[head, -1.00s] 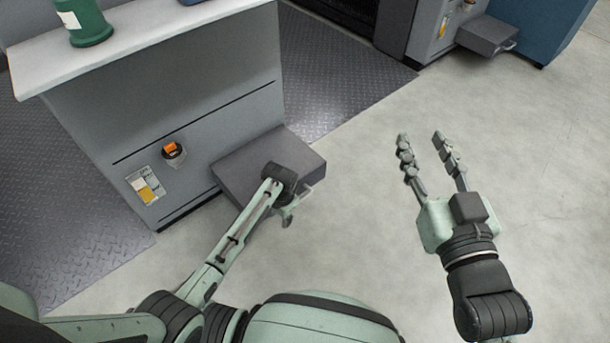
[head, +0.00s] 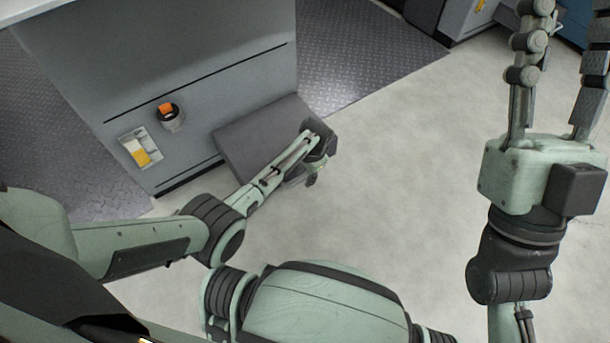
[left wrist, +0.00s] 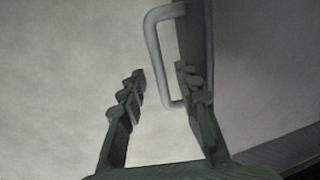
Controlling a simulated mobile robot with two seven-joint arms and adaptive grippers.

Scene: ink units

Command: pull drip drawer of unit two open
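The drip drawer (head: 255,137) is a dark grey box standing out from the low front of the near grey unit (head: 205,60). My left gripper (head: 314,172) is at the drawer's outer end, and my wrist hides much of that end in the head view. In the left wrist view the left gripper (left wrist: 164,92) is open, its fingers apart. The drawer's pale handle (left wrist: 160,60) lies partly between them, close to the right finger, which overlaps it; contact cannot be told. My right gripper (head: 558,60) is open and empty, raised at the right.
An orange-topped round fitting (head: 170,117) and a white and yellow label (head: 140,149) are on the unit's front. Another unit with a protruding drawer is partly hidden at the upper right. The pale floor (head: 400,170) beyond the drawer is clear.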

